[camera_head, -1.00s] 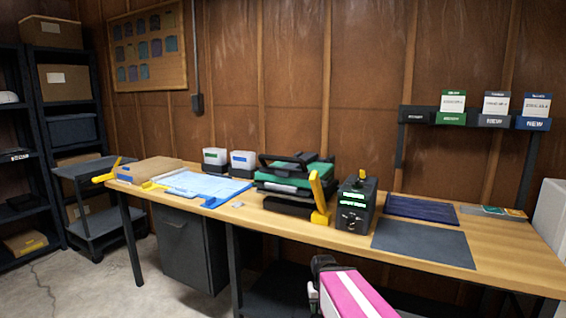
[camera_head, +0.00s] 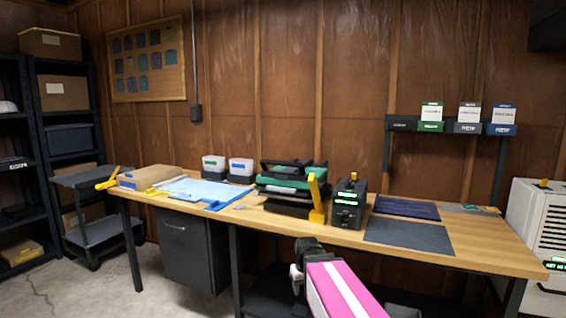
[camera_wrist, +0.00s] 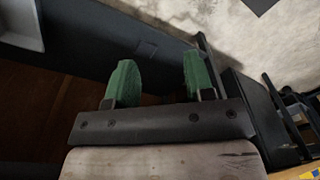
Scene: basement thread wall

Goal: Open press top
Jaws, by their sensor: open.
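The press (camera_head: 288,196) stands on the middle of the workbench in the head view. It has a dark base, a green layer and a dark top with a handle. A yellow lever (camera_head: 316,197) stands upright at its right front. Whether the top is fully shut I cannot tell. In the wrist view my gripper (camera_wrist: 155,80) is open, with two green fingertips apart and nothing between them. In the head view my arm is at the bottom centre, in front of the bench and apart from the press.
A black box (camera_head: 350,203) with green displays stands right of the lever. A dark grey mat (camera_head: 408,235) and a navy mat (camera_head: 407,208) lie on the workbench (camera_head: 490,252). Blue sheets (camera_head: 200,190) lie left of the press. A white machine (camera_head: 541,230) stands at the right.

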